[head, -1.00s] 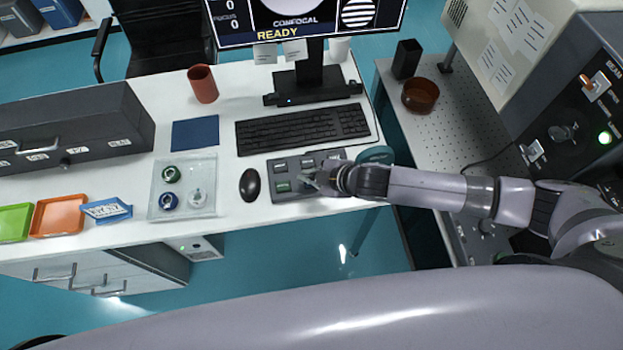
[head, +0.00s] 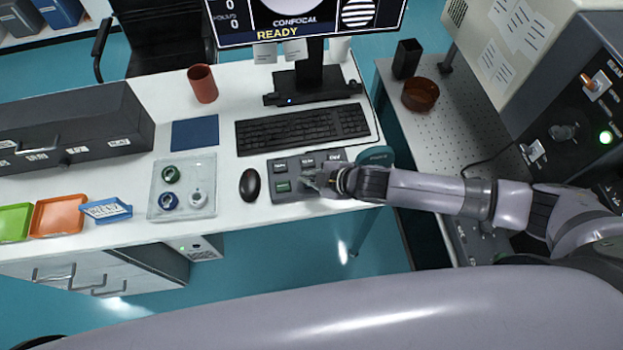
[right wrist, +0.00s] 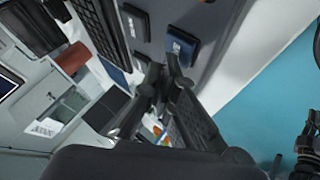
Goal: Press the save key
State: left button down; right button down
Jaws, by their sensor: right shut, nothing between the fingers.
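The grey keypad (head: 290,196) lies on the white desk in front of the keyboard. Its back row has labelled grey keys and a green key (head: 282,187) sits at its front left. The labels are too small to read, so I cannot tell which is the save key. My right gripper (head: 308,179) is shut and empty over the front middle of the keypad, hiding the front keys there. In the right wrist view its fingertips (right wrist: 165,78) are close together near a blue labelled key (right wrist: 183,47). I cannot tell whether they touch a key. My left gripper is not in view.
A black mouse (head: 250,185) lies left of the keypad. The keyboard (head: 302,128) is behind it, and the monitor (head: 300,20) shows READY. A teal round object (head: 376,156) is just right of the keypad. A clear tray (head: 183,187) with rings is farther left.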

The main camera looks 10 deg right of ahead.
jog(key=shift+f, duration=0.4)
jog(key=shift+r, duration=0.1)
dwell(0.4)
jog(key=shift+r+p, duration=0.8)
jog(key=shift+p, duration=0.05)
notch_tip(320, 180, up, 5)
jog(key=p, duration=0.5)
dwell(0.6)
